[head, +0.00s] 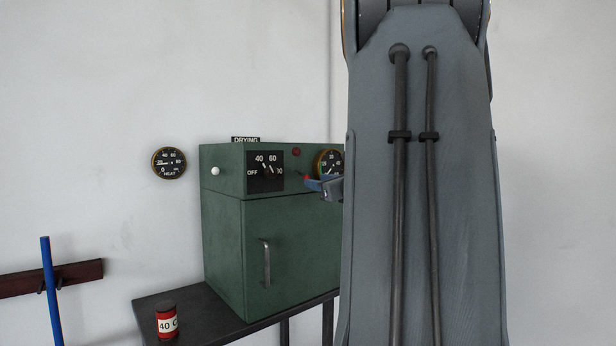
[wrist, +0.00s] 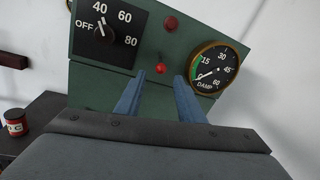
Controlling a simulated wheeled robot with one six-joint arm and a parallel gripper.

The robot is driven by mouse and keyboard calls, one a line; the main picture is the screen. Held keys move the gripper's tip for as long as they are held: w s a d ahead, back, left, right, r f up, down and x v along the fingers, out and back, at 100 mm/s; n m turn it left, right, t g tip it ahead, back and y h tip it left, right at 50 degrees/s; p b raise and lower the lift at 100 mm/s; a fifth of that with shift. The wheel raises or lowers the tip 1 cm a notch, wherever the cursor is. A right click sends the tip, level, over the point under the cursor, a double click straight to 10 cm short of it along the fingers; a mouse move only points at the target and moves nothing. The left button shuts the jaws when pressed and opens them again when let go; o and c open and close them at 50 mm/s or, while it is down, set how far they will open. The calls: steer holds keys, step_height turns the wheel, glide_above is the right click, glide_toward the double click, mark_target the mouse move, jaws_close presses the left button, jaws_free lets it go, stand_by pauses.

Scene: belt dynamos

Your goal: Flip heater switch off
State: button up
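The green drying cabinet (head: 268,230) has a small lever with a red ball tip (wrist: 160,69) on its upper front panel. This lever appears to be the heater switch; its stem looks angled downward. The red tip also shows in the head view (head: 306,177), just beside my fingertips. My gripper (wrist: 158,80) is open, with one blue finger on each side of the lever and nothing held. In the head view my gripper (head: 322,184) is partly hidden by my arm. The fingers look apart from the lever.
A dial with OFF, 40, 60 and 80 (wrist: 104,35), a dark red lamp (wrist: 171,23) and a DAMP gauge (wrist: 214,66) surround the lever. A white knob (head: 215,171) is at the left. A red can (head: 167,320) stands on the dark table (head: 215,326).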

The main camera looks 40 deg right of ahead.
mark_target(307, 177)
steer(key=p+x, duration=0.3)
steer(key=x, duration=0.4)
steer(key=shift+w+d, duration=0.2)
steer(key=shift+w, duration=0.15)
jaws_close()
steer(key=b, duration=0.2)
steer(key=shift+w+f+b, duration=0.1)
steer(key=shift+f+b, duration=0.1)
steer(key=shift+b, duration=0.2)
steer(key=t+b, duration=0.1)
steer(key=b, duration=0.3)
steer(key=shift+f, duration=0.2)
steer(key=shift+r+t+b, duration=0.1)
steer(key=shift+t+b, duration=0.2)
